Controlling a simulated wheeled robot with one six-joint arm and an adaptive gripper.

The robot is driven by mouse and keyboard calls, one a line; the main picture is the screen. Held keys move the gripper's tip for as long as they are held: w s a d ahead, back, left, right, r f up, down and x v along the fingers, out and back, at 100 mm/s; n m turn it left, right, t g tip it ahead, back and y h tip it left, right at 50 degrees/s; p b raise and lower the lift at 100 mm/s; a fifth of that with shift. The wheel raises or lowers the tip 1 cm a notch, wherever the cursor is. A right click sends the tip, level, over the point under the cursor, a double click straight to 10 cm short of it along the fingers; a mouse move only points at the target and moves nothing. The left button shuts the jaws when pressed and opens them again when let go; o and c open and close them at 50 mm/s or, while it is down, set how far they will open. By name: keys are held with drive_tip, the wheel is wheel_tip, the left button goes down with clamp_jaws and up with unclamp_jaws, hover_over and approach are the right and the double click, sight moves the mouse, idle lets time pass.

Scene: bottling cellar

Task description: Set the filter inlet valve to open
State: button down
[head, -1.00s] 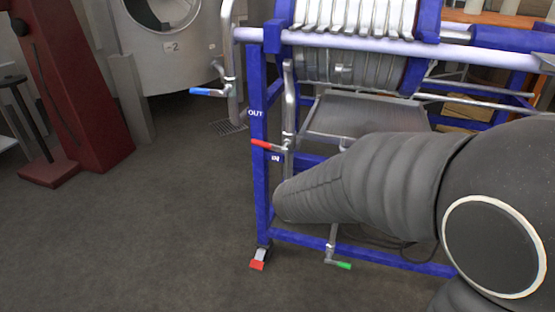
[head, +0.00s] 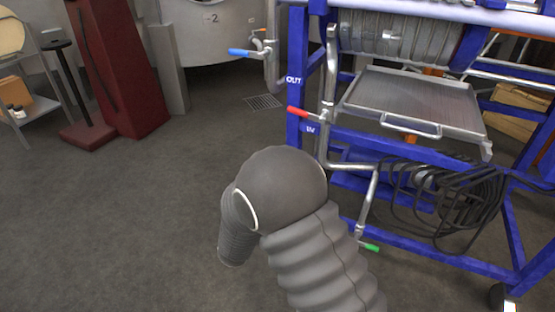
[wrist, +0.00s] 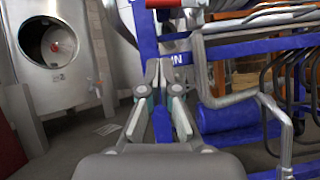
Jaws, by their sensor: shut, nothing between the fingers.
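A red-handled valve (head: 299,112) sits on the steel pipe at the left post of the blue filter frame, just above the IN label (head: 310,129) and below the OUT label. Its lever points left, across the upright pipe. In the wrist view the red handle (wrist: 163,3) shows at the top edge, cut off by the picture. My gripper (wrist: 164,78) is shut and empty, below the red handle and in front of the blue post, beside the IN label. Whether it touches the post cannot be told. In the head view my arm hides the gripper.
A blue-handled valve (head: 240,52) is on the tank (head: 205,40) behind. A green-handled valve (head: 371,247) hangs low on the frame. A steel tray (head: 415,100) and coiled hose (head: 450,190) are to the right.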

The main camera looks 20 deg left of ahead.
sight(307, 112)
drive_tip(key=w+d+r, duration=0.1)
drive_tip(key=w+r, duration=0.6)
drive_tip(key=r, duration=0.1)
drive_tip(key=shift+d+r, duration=0.15)
drive_tip(key=shift+d, duration=0.2)
drive_tip(key=shift+w, duration=0.1)
drive_tip(key=shift+w+m+h, duration=0.1)
drive_tip(key=shift+m+h, duration=0.3)
